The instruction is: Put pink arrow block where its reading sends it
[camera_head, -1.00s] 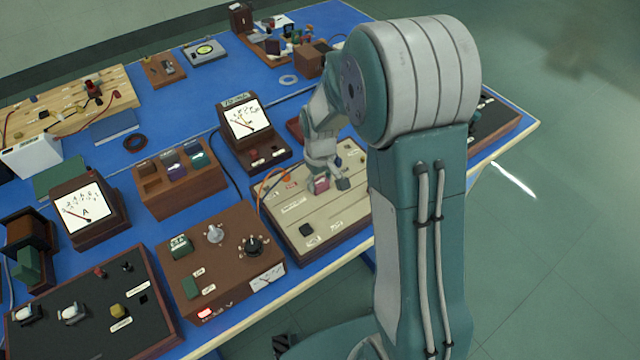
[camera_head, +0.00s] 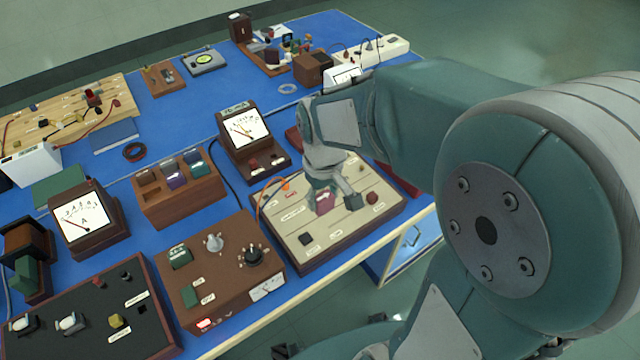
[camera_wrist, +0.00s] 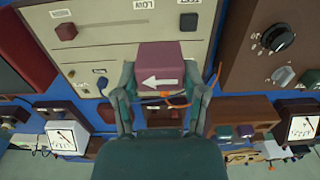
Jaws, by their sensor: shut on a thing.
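The pink arrow block (camera_wrist: 160,66) is a dusky pink cube with a white arrow on its face. In the wrist view the arrow points left. My gripper (camera_wrist: 160,95) is shut on it, one finger on each side. In the head view the block (camera_head: 324,201) hangs at my gripper (camera_head: 338,195), over the beige board (camera_head: 368,217). The block's lower edge is partly hard to make out there. A meter with a white dial (camera_head: 246,131) stands behind the board. A wooden rack (camera_head: 180,214) with several compartments holds a few coloured blocks to the left.
A brown box with knobs (camera_head: 222,275) stands left of the beige board. A black panel (camera_head: 88,318) lies at the lower left. An ammeter (camera_head: 86,218) stands behind it. Cables run between the devices. Bare blue tabletop (camera_head: 190,115) shows farther back.

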